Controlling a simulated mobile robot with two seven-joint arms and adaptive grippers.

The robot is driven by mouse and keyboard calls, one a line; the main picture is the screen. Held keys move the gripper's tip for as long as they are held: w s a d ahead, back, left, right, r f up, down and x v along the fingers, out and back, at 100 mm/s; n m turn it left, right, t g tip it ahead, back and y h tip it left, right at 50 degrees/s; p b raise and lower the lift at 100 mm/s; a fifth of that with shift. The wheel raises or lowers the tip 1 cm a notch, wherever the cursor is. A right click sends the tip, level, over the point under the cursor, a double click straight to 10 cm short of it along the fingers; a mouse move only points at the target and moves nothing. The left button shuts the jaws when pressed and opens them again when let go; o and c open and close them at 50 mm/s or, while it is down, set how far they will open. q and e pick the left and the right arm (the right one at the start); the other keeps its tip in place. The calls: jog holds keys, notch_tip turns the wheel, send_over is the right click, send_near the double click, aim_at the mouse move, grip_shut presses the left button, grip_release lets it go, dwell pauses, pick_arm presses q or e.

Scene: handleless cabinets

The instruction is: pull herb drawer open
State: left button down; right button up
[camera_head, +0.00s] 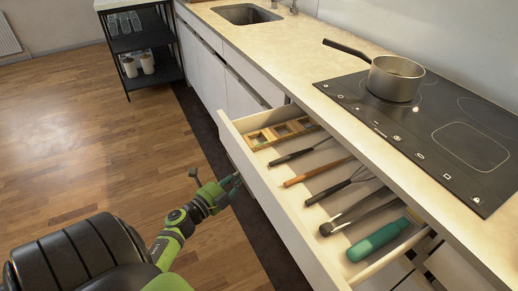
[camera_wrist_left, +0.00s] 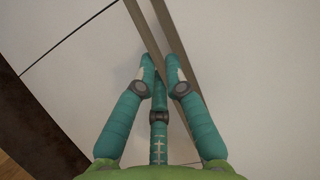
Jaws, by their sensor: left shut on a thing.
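A wide white drawer (camera_head: 262,178) stands pulled out under the counter, with several utensils and a wooden rack in it. My left gripper (camera_head: 236,181) is low at the outer side of this drawer's front, near its far end. In the left wrist view my left gripper (camera_wrist_left: 160,70) is shut on a tan-edged strip (camera_wrist_left: 180,40) between pale panels, which looks like a drawer front's edge. I cannot tell whether this edge belongs to the open drawer or to one below it. No label shows which drawer holds herbs. My right gripper is not in view.
A pot (camera_head: 394,80) stands on the black cooktop (camera_head: 440,135) above the drawer. A sink (camera_head: 246,14) lies farther along the counter (camera_head: 290,55). A black shelf rack (camera_head: 143,50) stands at the far end. The wooden floor (camera_head: 90,120) at left is clear.

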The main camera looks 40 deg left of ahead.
pick_arm(q)
jog(key=s+a, duration=0.4)
jog(key=s, duration=0.6)
jog(key=shift+s+a, duration=0.15)
jog(key=shift+s, duration=0.15)
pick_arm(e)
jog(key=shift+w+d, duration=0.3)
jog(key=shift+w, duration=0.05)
pick_arm(q)
jog(key=c, duration=1.6)
grip_release()
jog(key=s, duration=1.2)
